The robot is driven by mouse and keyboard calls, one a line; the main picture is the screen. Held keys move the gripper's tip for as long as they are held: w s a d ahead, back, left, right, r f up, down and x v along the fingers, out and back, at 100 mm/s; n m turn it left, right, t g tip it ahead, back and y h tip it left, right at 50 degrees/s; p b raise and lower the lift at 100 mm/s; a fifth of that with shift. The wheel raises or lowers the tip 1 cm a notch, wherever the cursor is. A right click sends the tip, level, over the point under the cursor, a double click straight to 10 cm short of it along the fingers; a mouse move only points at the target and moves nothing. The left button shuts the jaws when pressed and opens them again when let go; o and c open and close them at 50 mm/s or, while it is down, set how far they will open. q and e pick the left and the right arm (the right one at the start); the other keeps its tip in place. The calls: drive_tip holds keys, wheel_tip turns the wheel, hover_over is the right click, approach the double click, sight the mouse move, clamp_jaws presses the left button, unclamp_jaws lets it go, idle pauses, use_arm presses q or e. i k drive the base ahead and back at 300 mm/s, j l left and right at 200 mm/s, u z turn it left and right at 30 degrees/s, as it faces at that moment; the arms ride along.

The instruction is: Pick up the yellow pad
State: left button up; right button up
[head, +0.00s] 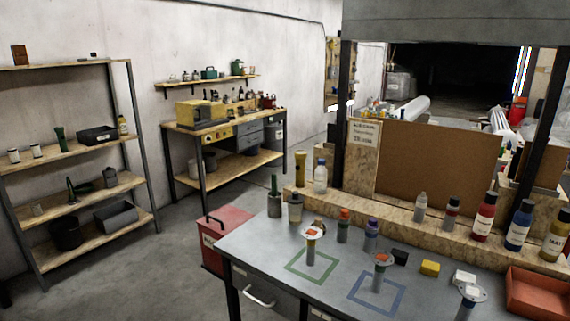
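A small yellow pad (430,268), like a block, lies on the grey workbench top (335,292) towards the right. A small black block (400,257) is just left of it, and a white block (464,277) is to its right. Neither of my grippers shows in the head view, and nothing is seen holding the pad.
Stands with round plates (383,259) rise from the bench near green (311,266) and blue (377,295) square outlines. Several bottles (485,217) line the wooden ledge behind. An orange-red tray (538,294) is at the right. Shelves (75,160) stand far left, with open floor between.

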sight(430, 268)
drive_tip(key=l+z, duration=0.2)
drive_tip(key=z, duration=1.05)
